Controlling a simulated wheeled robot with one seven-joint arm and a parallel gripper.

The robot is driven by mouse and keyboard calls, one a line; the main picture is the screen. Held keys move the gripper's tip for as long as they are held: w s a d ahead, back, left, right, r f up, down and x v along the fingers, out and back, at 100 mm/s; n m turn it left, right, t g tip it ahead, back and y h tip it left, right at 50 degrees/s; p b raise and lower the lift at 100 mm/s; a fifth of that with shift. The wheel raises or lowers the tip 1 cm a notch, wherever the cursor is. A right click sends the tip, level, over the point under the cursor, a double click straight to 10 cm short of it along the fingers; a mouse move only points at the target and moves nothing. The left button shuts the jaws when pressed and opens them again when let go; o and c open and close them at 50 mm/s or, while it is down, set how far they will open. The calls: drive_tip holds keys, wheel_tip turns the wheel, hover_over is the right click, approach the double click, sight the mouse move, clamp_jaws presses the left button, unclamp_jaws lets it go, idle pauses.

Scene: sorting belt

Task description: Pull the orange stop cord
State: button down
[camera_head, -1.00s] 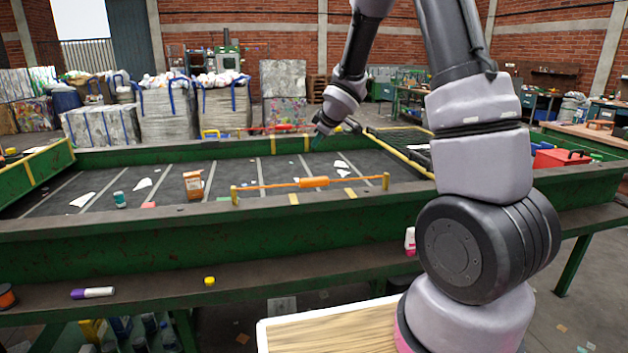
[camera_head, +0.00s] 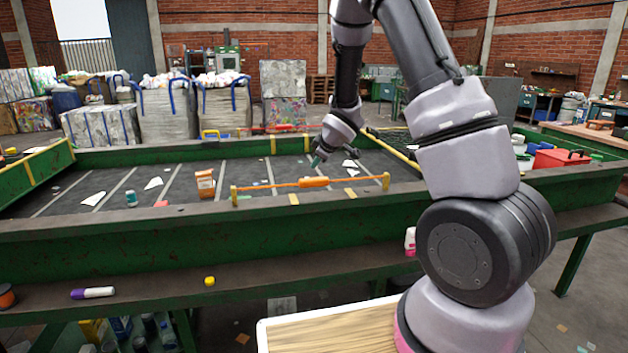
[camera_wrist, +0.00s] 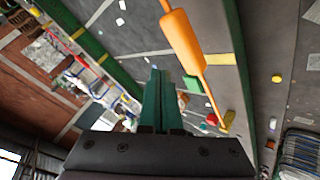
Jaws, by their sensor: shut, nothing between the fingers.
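The orange stop cord (camera_head: 345,179) is strung between two short yellow posts along the near green side of the belt. A thicker orange handle (camera_head: 313,182) sits at its middle. In the wrist view the handle (camera_wrist: 183,40) is at the top, right of the fingers, with the cord running down to the right. My gripper (camera_head: 315,162) is above and just behind the handle in the head view. In the wrist view its teal fingers (camera_wrist: 158,74) are together and empty. A gap shows between fingers and handle in the picture; the depth between them is hard to tell.
The dark belt (camera_head: 100,180) carries an orange-brown box (camera_head: 206,184), a teal bottle (camera_head: 132,198) and white scraps. A purple-and-white marker (camera_head: 93,293) and a yellow cap (camera_head: 210,281) lie on the front ledge. A red box (camera_head: 560,158) stands at the right.

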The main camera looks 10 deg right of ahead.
sight(316, 179)
drive_tip(key=shift+f, duration=1)
idle(1.3)
drive_tip(key=shift+f, duration=2.05)
idle(1.2)
drive_tip(key=shift+r, duration=2.05)
drive_tip(key=shift+r, duration=2.55)
